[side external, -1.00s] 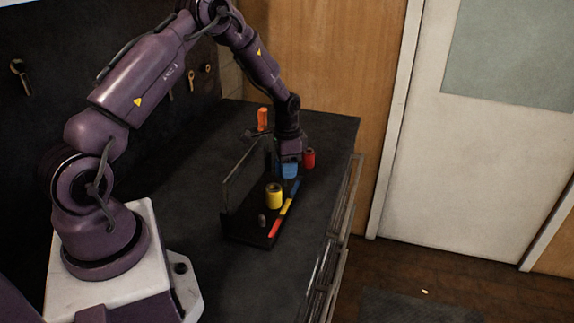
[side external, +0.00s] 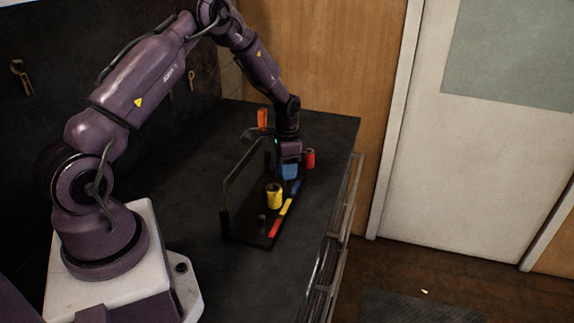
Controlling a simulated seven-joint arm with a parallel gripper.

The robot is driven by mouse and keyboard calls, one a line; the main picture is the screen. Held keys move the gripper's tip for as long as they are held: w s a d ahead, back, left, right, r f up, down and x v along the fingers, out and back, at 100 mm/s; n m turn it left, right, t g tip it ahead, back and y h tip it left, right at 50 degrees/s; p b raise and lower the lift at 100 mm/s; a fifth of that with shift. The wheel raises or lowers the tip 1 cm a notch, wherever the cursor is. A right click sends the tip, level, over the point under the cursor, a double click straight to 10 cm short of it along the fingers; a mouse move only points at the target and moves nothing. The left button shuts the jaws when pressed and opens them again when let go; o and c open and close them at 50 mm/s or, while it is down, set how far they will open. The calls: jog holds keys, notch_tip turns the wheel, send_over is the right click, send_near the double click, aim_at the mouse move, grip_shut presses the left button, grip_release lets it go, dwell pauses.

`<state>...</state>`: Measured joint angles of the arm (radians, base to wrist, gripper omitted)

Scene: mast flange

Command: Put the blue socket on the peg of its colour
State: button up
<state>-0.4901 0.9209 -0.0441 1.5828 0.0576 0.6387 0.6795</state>
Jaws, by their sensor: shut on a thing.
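The blue socket (side external: 289,172) is at the far end of a dark rack (side external: 243,236), by the blue stripe (side external: 296,187). My gripper (side external: 289,160) points down and is shut on its upper part. The blue peg is not visible, so I cannot tell whether the socket is around it or how far down it sits. The yellow socket (side external: 274,196) stands in the middle of the rack by the yellow stripe (side external: 286,207). A bare peg (side external: 262,219) stands at the near end, by the red stripe (side external: 274,228).
The red socket (side external: 309,158) stands on the dark bench just right of my gripper. An upright frame (side external: 226,194) runs along the rack's left side. An orange object (side external: 263,118) stands behind. The bench left of the rack is clear.

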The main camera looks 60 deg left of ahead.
jog(key=shift+f, duration=0.55)
jog(key=o, duration=1)
jog(key=shift+o, duration=0.2)
notch_tip(320, 180, up, 13)
